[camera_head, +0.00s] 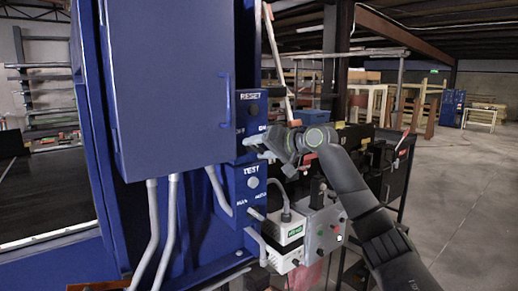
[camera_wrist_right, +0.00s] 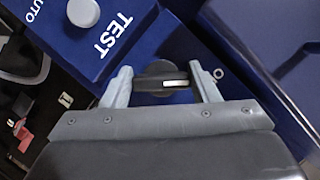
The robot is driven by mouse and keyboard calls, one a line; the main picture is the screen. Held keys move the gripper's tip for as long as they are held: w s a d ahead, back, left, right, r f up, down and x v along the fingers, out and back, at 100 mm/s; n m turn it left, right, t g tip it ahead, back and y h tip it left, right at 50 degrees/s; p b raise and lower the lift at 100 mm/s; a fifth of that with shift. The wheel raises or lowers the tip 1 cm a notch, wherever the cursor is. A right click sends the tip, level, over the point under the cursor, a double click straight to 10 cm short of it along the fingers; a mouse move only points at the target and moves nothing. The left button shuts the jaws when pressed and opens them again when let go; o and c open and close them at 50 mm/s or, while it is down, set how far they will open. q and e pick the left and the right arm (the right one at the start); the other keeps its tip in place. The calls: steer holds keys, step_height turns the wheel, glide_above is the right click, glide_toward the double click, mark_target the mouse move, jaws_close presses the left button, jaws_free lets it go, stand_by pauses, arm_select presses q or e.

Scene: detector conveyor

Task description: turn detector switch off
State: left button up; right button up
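The detector switch is a round black rotary knob (camera_wrist_right: 157,72) with a white-marked handle, on a blue panel. In the right wrist view it sits between the two grey fingers of my right gripper (camera_wrist_right: 163,76), with a gap visible on both sides. The fingers are open around it. In the head view my right gripper (camera_head: 257,145) is at the front of the blue control box, between the RESET and TEST parts, and hides the switch. An ON label shows just above it. My left gripper is not in view.
The TEST button (camera_head: 253,182) is below my right gripper and the RESET button (camera_head: 254,109) is above it. A blue cabinet (camera_head: 170,85) with a handle stands at left. A grey box (camera_head: 322,229) with small knobs is below. Open floor lies at right.

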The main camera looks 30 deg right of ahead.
steer(key=o, duration=0.4)
steer(key=shift+c, duration=0.2)
steer(key=shift+s+d+b, duration=0.25)
steer(key=shift+s+b, duration=0.15)
steer(key=shift+s, duration=0.1)
steer(key=b+v, duration=0.8)
steer(key=v, duration=0.8)
steer(key=shift+s+r, duration=0.2)
steer(key=shift+a, duration=0.1)
